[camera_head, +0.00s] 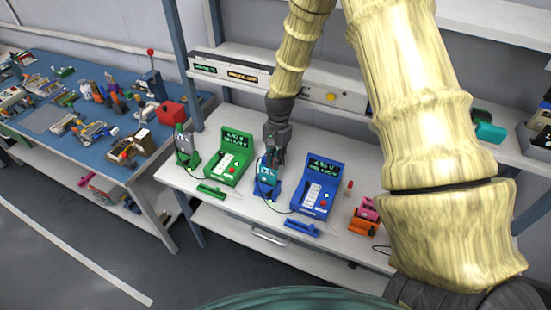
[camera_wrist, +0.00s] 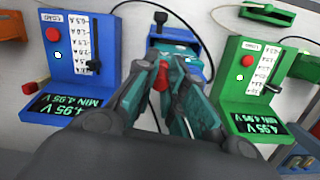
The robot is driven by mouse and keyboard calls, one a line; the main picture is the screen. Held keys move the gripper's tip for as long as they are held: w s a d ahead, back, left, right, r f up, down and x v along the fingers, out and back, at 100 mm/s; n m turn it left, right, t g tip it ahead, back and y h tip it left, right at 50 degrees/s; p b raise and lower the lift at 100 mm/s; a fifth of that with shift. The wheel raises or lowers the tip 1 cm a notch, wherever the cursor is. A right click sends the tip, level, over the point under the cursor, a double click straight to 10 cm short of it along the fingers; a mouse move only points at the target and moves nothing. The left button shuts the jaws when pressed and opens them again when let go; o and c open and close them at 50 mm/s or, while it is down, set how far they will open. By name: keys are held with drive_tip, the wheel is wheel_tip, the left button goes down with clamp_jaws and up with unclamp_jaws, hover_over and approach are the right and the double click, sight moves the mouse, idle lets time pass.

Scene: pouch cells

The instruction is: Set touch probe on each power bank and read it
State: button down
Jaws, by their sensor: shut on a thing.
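I cannot tell whether the power bank is seated or slightly lifted. The green meter (camera_head: 230,155) and the blue meter (camera_head: 318,188) flank it, with displays lit at 4.95 V. A pink power bank (camera_head: 367,208) is at right. My fingers partly hide the held one.
A green handle (camera_head: 212,189) and a blue handle (camera_head: 301,227) lie before the meters on the white bench (camera_head: 245,208). Thin black cables loop beside the cradle. A shelf (camera_head: 345,127) runs behind. A blue workbench (camera_head: 85,70) full of tools stands at left.

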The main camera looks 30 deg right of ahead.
drive_tip(key=shift+f, duration=0.45)
idle(0.3)
drive_tip(key=shift+r, duration=0.1)
idle(1.6)
drive_tip(key=shift+w+d+r+p, duration=0.15)
drive_tip(key=shift+r+p, duration=0.6)
drive_tip(key=shift+r, duration=0.7)
drive_tip(key=shift+w+d+r+p, duration=0.1)
drive_tip(key=shift+r+p, duration=0.65)
drive_tip(key=shift+r, duration=0.7)
